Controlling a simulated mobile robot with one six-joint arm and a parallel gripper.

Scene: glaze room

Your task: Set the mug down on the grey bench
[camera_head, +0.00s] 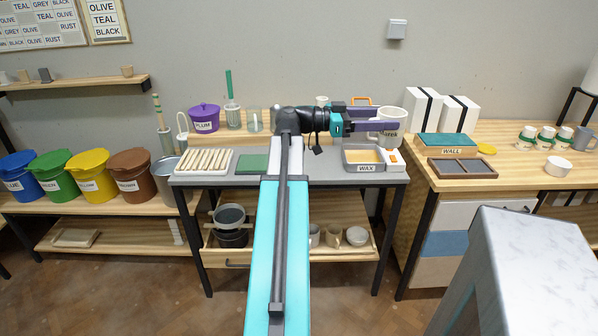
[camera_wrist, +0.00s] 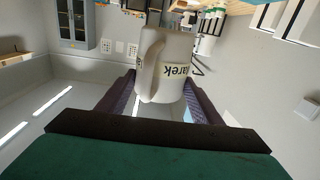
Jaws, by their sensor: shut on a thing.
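The mug (camera_head: 391,122) is cream-white with a dark name label ending in "arek". My gripper (camera_head: 385,118) is shut on it, one purple finger on each side, and holds it above the right end of the grey bench (camera_head: 322,171). In the wrist view the mug (camera_wrist: 172,72) sits between the fingers of my gripper (camera_wrist: 162,88), with its handle towards the left and its label reading upside down. The bench has a grey top and black legs. My arm hides part of its middle.
A wooden counter (camera_head: 435,181) adjoins on the right. Some bare grey top shows between my arm and the WAX tray.

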